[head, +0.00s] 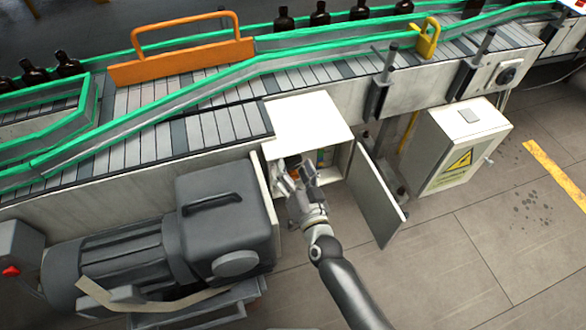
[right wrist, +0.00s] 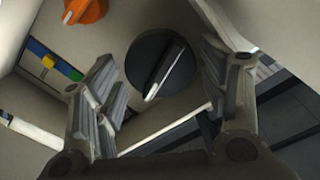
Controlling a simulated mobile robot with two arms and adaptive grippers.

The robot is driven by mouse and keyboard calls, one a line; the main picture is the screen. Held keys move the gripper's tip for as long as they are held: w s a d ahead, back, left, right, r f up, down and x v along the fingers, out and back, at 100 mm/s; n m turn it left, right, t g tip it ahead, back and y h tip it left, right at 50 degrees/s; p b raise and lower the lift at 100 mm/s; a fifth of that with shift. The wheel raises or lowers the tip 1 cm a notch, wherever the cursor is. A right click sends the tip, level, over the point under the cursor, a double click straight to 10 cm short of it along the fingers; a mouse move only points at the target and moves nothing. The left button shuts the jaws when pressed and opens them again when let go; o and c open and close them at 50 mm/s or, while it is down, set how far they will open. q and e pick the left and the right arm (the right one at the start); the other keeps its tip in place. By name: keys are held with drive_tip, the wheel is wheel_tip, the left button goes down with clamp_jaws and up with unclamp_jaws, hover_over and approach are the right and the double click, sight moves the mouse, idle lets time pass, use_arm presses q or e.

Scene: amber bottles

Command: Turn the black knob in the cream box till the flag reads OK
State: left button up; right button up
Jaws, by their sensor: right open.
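The cream box (head: 308,118) stands open against the conveyor's side, with its doors swung out. In the right wrist view the round black knob (right wrist: 174,52) sits on the box's inner panel; its raised grip with a pale line runs diagonally. My right gripper (head: 292,178) is at the box's opening. In the right wrist view its open fingers (right wrist: 160,62) stand on either side of the knob; I cannot tell whether they touch it. A small blue, yellow and green strip (right wrist: 56,62) is left of the knob; no flag wording is readable. My left gripper is not in view.
An orange knob (right wrist: 84,10) is on the panel, up and left of the black one. The open door (head: 376,195) stands right of my arm, and a grey motor (head: 215,215) stands left. A cream cabinet with a warning sign (head: 458,163) is further right. Floor is clear at lower right.

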drive_tip(key=n, duration=0.6)
drive_tip(key=shift+n, duration=0.4)
drive_tip(key=f+b+v, duration=0.1)
drive_tip(key=b+v, duration=0.1)
drive_tip(key=v, duration=0.9)
drive_tip(key=s+d+f+g+b, duration=0.1)
drive_tip(key=s+f+g, duration=0.1)
drive_tip(key=f, duration=0.7)
drive_tip(key=s+d+f+g+h+b, duration=0.1)
drive_tip(key=s+d+f+g+b, duration=0.1)
drive_tip(key=f, duration=0.8)
drive_tip(key=s+d+f+g+b, duration=0.1)
drive_tip(key=s+f+g, duration=0.1)
drive_tip(key=f, duration=0.7)
drive_tip(key=shift+s+d+f+g+h, duration=0.25)
drive_tip(key=shift+s+f+g+h, duration=0.05)
drive_tip(key=shift+s, duration=0.05)
